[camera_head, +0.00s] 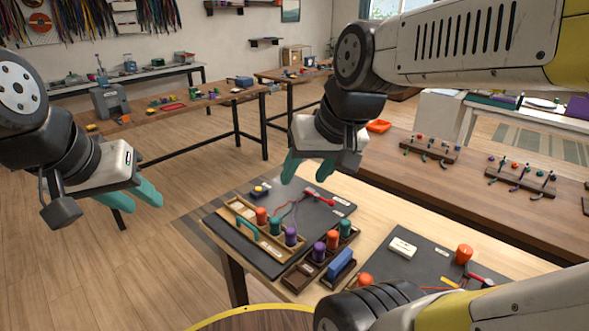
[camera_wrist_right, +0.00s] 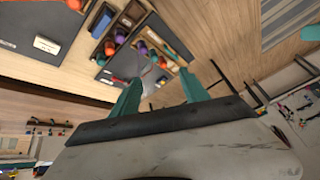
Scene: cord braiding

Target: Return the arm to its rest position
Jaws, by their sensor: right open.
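My right gripper (camera_head: 320,172) has teal fingers and hangs above the far part of the work table. In the right wrist view its two fingers (camera_wrist_right: 162,82) stand apart, with nothing held between them. My left gripper (camera_head: 147,201) is at the left, over the floor and clear of the work table. Its two teal fingers show side-on, and I cannot tell how far apart they are. Beneath my right gripper lies a dark mat (camera_head: 325,211) with a wooden tray (camera_head: 240,207) of coloured spools. Thin cords (camera_head: 297,207) run across the mat.
A purple spool (camera_head: 320,252), a blue block (camera_head: 340,264) and a second dark mat (camera_head: 425,261) with a white block (camera_head: 403,247) are nearer. A brown table (camera_head: 480,200) with cord racks stands at the right. Open floor (camera_head: 170,260) lies at the left.

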